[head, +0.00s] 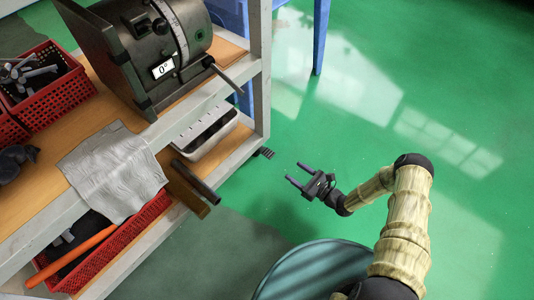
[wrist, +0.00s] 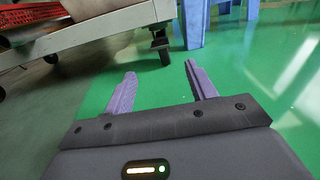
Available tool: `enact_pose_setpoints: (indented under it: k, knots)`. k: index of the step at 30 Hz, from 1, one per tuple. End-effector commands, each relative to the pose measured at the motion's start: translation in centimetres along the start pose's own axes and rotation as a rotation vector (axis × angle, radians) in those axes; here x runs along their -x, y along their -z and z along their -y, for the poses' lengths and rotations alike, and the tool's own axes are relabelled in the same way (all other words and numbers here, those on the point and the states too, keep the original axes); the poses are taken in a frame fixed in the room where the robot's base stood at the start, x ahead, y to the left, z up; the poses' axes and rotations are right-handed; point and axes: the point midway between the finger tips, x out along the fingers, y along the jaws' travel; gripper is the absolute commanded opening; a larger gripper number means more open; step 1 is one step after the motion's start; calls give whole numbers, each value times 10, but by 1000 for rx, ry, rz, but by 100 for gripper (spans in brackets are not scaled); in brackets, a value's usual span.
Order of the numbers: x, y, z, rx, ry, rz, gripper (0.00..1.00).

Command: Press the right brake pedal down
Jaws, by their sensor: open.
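The right brake pedal (head: 264,153) is a small dark ribbed plate. It sticks out low at the near right corner of the cart, close to the green floor. In the wrist view the dark pedal and caster (wrist: 161,45) show under the cart's corner, ahead and between my fingertips. My gripper (head: 295,173) is open and empty, and appears just right of and below the pedal in the head view. Its two purple fingers (wrist: 160,69) point toward the cart, apart from the pedal. The pedal's tilt is too small to tell.
The cart (head: 252,70) carries a grey machine (head: 165,45), a red basket (head: 45,95) and a grey cloth (head: 113,172). A dark bar (head: 196,181) juts from its lower shelf. A blue stand (head: 320,35) is behind. The floor to the right is clear.

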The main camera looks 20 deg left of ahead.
Motion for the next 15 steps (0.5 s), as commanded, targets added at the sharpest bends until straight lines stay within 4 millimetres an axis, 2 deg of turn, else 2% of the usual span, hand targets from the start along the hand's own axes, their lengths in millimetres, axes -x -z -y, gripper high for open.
enact_pose_setpoints:
  k: [15]
  knots:
    - [-92,5,-1,3,-5,1,56]
